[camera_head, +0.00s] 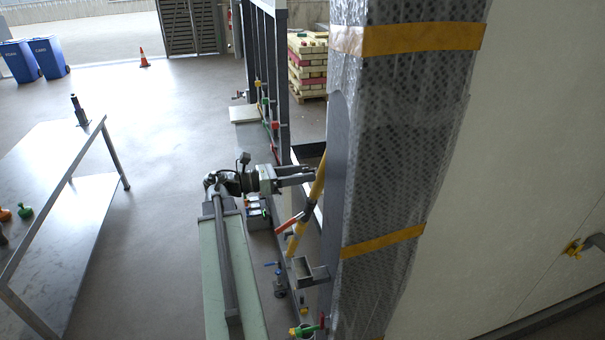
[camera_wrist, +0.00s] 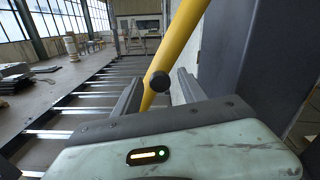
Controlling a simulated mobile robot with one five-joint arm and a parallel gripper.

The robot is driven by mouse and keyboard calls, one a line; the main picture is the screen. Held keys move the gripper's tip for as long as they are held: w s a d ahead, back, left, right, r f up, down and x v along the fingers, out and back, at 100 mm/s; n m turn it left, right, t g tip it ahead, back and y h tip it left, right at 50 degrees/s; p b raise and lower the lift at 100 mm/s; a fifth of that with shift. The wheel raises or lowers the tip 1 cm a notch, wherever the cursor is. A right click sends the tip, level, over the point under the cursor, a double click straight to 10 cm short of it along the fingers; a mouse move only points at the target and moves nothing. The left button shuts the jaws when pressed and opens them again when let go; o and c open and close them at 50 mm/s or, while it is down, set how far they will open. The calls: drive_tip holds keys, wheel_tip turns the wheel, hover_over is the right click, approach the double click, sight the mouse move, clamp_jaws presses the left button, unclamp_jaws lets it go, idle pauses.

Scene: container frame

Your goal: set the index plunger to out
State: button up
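A round black knob (camera_wrist: 160,81), which looks like the knob of the index plunger, shows in the wrist view in front of a slanted yellow bar (camera_wrist: 182,38). My gripper (camera_wrist: 160,74) is open, with one finger on each side of the knob and a gap on both sides. I cannot tell how deep the knob sits between the fingers, or whether the plunger is in or out. In the head view my gripper (camera_head: 311,173) reaches right to the yellow bar (camera_head: 319,182); the knob cannot be made out there.
A tall wrapped column (camera_head: 400,130) with yellow bands stands just right of my gripper. A dark upright frame (camera_head: 271,75) with coloured handles is behind. A small bracket (camera_head: 310,272) and a blue-handled valve (camera_head: 278,280) are below. A metal table (camera_head: 50,180) stands left, with open floor between.

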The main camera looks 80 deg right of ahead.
drive_tip(key=v, duration=0.7)
drive_tip(key=shift+w+a, duration=0.2)
drive_tip(key=shift+w, duration=0.15)
